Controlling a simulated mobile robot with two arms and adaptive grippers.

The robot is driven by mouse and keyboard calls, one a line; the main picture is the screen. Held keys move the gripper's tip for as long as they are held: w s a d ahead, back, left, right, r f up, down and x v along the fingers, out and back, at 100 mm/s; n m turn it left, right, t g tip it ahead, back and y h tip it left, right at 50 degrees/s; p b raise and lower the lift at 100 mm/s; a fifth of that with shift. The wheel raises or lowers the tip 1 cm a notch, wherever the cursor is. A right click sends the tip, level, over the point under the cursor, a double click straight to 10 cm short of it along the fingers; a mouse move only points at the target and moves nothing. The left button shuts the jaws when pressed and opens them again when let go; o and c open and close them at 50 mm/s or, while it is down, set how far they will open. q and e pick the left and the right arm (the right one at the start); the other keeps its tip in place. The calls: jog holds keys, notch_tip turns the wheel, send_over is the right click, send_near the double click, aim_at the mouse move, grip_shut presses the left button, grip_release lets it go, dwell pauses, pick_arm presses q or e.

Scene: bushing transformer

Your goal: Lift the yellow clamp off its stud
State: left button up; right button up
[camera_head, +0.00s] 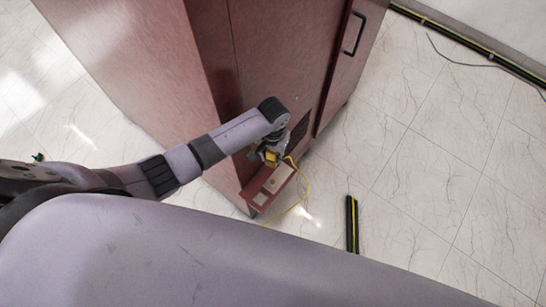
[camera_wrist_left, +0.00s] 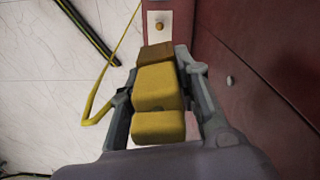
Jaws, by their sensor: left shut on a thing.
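The yellow clamp (camera_wrist_left: 158,88) is a blocky piece with a yellow cable. It sits between the two fingers of my left gripper (camera_wrist_left: 160,75), which is shut on it. In the head view the clamp (camera_head: 271,157) shows small at the end of my left arm, over a red ledge (camera_head: 259,205) at the foot of the cabinet. A round brass-coloured stud (camera_wrist_left: 159,26) on a pale plate shows beyond the clamp in the wrist view. I cannot tell whether the clamp touches a stud, as its underside is hidden. My right gripper is not in view.
A tall red cabinet (camera_head: 190,70) stands beside my left gripper, with a door handle (camera_head: 354,34). The yellow cable (camera_head: 304,190) loops down by the ledge. A black and yellow strip (camera_head: 352,224) lies on the pale tiled floor, which is mostly clear at the right.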

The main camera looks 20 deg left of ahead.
pick_arm(q)
jog(key=shift+r, duration=3.1)
